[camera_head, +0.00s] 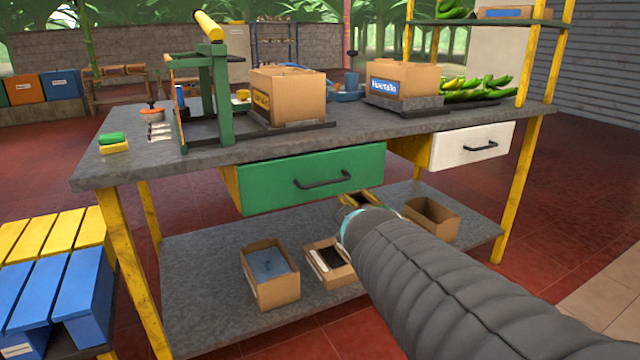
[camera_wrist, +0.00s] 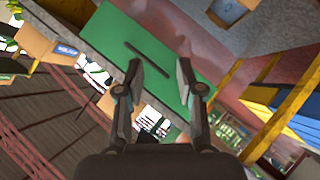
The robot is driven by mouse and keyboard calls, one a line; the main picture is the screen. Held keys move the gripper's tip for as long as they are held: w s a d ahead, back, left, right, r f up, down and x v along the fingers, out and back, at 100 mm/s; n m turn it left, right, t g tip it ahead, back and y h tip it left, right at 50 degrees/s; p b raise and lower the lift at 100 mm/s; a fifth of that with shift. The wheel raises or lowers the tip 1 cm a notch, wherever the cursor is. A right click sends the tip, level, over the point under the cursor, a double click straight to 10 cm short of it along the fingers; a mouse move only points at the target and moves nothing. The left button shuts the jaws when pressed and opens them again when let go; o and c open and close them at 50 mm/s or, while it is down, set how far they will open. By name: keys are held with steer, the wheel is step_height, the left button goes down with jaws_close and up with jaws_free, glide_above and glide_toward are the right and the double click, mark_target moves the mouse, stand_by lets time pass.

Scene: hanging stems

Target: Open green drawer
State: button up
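The green drawer (camera_head: 270,185) hangs under the left part of the grey workbench top, with a dark bar handle (camera_head: 338,179) on its front. It looks shut. In the wrist view the green drawer front (camera_wrist: 120,30) appears tilted, and its dark handle (camera_wrist: 146,60) shows between the fingers, nearer the left one. My gripper (camera_wrist: 160,76) is open and empty, facing the drawer front. I see no contact with the handle. In the head view my grey-sleeved arm reaches in from the lower right, ends below the drawer and hides my fingers.
A white drawer (camera_head: 472,146) with a dark handle is to the right. Several small open boxes, including a cardboard one (camera_head: 270,290), stand on the lower shelf (camera_head: 200,300). A green press (camera_head: 218,110) and cardboard boxes (camera_head: 288,92) stand on the bench top. Yellow legs (camera_head: 131,260) flank the front.

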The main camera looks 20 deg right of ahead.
steer(key=w+d+r+n+t, duration=0.2)
steer(key=w+d+n+t, duration=0.15)
steer(key=w, duration=0.25)
steer(key=n+y+b, duration=0.1)
steer(key=n+y, duration=0.5)
steer(key=n, duration=0.4)
glide_toward(331, 183)
steer(key=shift+t, duration=0.45)
steer(key=x, duration=1)
steer(key=shift+w+f+b, duration=0.25)
steer(key=shift+f+b, duration=0.15)
jaws_close()
